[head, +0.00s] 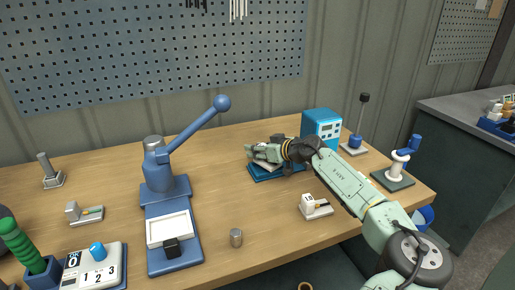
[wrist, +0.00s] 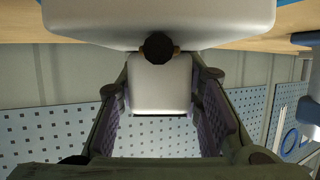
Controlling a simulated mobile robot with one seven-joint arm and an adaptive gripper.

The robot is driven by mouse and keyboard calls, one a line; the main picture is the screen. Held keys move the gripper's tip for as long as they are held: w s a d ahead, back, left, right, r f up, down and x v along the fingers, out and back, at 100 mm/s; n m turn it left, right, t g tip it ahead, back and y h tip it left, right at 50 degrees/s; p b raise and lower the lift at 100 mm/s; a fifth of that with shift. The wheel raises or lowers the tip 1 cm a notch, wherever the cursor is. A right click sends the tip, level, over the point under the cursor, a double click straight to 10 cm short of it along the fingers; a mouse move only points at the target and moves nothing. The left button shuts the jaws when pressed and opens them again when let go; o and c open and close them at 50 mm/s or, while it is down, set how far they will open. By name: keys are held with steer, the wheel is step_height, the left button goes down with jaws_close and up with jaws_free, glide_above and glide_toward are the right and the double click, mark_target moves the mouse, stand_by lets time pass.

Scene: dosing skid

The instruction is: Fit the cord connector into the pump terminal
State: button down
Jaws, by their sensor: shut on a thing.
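My gripper (head: 262,152) is at the back middle of the bench, over a low blue base (head: 268,172) that it partly hides. In the wrist view my gripper (wrist: 160,125) has its two dark padded fingers on either side of a pale grey block (wrist: 160,90), which it is shut on; I take this for the cord connector. A dark round piece (wrist: 158,47) sits at the block's upper end, in front of a large pale rounded body (wrist: 160,15). I cannot tell whether block and body touch. The terminal is not clearly visible, nor is a cord.
A blue box with a display (head: 321,128) stands close right of my gripper. A blue lever press (head: 165,185) stands to the left. A blue-and-white fixture (head: 396,172) is at right.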

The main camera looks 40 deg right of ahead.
steer(key=shift+f, duration=0.3)
steer(key=c, duration=1.1)
jaws_free()
steer(key=shift+r, duration=0.15)
steer(key=shift+r, duration=0.3)
steer(key=b+v, duration=0.3)
steer(key=v, duration=0.9)
steer(key=shift+f, duration=0.1)
steer(key=shift+s+f, duration=0.1)
